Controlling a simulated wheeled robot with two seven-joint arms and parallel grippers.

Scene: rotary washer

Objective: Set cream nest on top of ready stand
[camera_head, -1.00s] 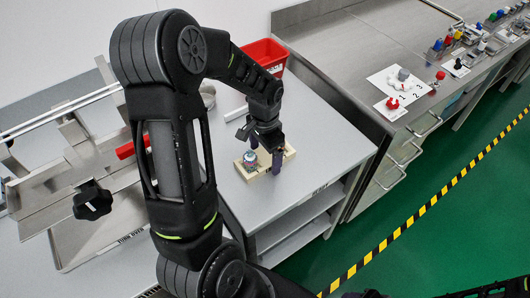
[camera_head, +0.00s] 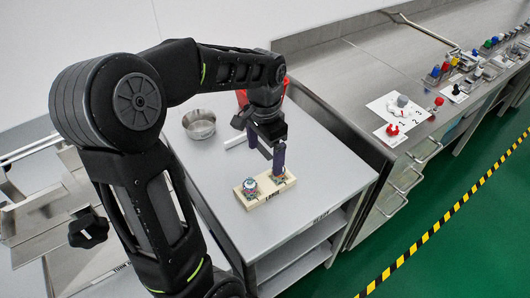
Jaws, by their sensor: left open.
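A cream block (camera_head: 266,198), which looks like the cream nest, lies on the grey shelf table, with dark lettering on its front. A small round part with a white top (camera_head: 250,186) sits at its left end. A second part (camera_head: 279,176) sits at its right end, partly hidden by a finger. My left gripper (camera_head: 266,152) is open and empty, fingers pointing down, above and behind the block's right half. Whether a fingertip touches the right-hand part I cannot tell. My right gripper is out of view. I cannot tell which thing is the ready stand.
A metal bowl (camera_head: 199,125) stands at the table's back left. A red bin (camera_head: 242,96) is mostly hidden behind my arm. The grey table (camera_head: 325,165) is bare right of the block. A steel counter with coloured knobs (camera_head: 391,129) runs behind it on the right.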

